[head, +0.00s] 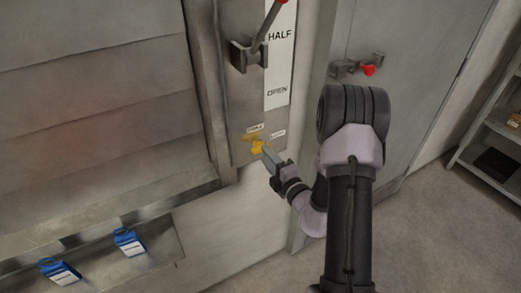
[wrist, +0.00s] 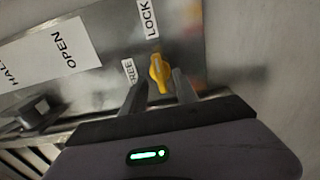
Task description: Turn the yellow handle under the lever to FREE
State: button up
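The yellow handle (head: 257,146) sits on the grey metal panel, below the lever (head: 245,57). In the wrist view the yellow handle (wrist: 159,73) is elongated, with its upper end towards the LOCK label (wrist: 149,18). The FREE label (wrist: 128,71) is to its left. My gripper (wrist: 159,83) is open, its two fingers apart on either side of the handle's lower part. I cannot tell whether they touch it. In the head view my gripper (head: 267,153) reaches the handle from the lower right and hides part of it.
A white strip (head: 280,45) marked HALF and OPEN runs beside the lever. A cabinet door handle with a red part (head: 368,70) is to the right. Two blue tags (head: 129,242) lie on a ledge at lower left. A shelf (head: 490,140) stands far right.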

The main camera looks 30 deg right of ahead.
jog(key=w, duration=0.4)
jog(key=shift+w+a, duration=0.1)
jog(key=shift+w, duration=0.2)
jog(key=shift+c, duration=0.2)
grip_shut()
